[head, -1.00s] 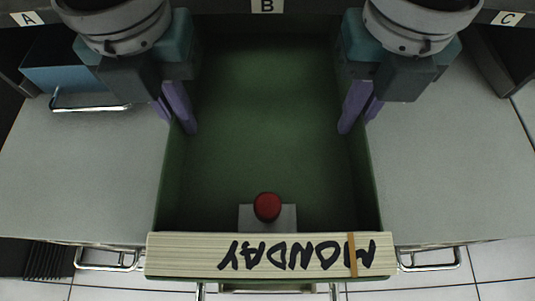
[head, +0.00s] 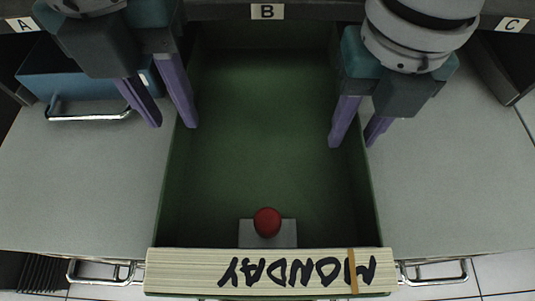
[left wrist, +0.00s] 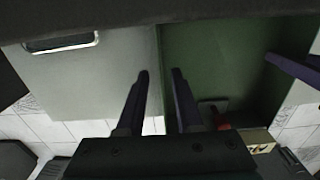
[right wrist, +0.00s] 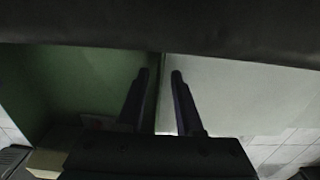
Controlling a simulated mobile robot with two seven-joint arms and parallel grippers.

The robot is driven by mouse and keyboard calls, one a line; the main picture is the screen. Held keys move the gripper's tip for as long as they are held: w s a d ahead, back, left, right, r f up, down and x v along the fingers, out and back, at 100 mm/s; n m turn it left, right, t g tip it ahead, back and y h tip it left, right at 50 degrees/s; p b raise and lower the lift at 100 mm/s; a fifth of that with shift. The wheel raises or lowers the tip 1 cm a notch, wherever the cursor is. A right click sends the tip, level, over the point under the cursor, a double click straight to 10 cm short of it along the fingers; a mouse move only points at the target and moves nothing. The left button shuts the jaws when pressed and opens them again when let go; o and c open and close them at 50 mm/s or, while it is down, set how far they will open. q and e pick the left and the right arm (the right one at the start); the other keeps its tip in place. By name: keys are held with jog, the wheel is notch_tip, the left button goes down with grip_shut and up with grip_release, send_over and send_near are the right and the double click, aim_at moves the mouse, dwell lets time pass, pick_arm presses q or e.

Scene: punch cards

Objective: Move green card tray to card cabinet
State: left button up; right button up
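The green card tray (head: 265,140) lies in the middle of the head view. Its far end reaches the dark cabinet front (head: 330,10) under label B (head: 267,12). A cream card stack (head: 200,266) marked MONDAY, upside down, is at its near end, beside a red knob (head: 267,222). My left gripper (head: 172,125) is open, with its fingers apart around the tray's left wall; the left wrist view shows the wall between them. My right gripper (head: 352,143) is open at the right wall, and its wrist view shows the wall between the fingers (right wrist: 163,75).
A blue tray (head: 75,85) with a metal handle stands at the left under label A (head: 22,24). A dark opening is under label C (head: 512,24). Metal handles (head: 435,272) line the near edge.

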pick_arm(q)
notch_tip(320, 180, up, 7)
jog(key=shift+w+f, duration=0.15)
pick_arm(e)
jog(key=shift+r, duration=0.1)
pick_arm(q)
jog(key=shift+r, duration=0.5)
pick_arm(e)
notch_tip(320, 180, up, 12)
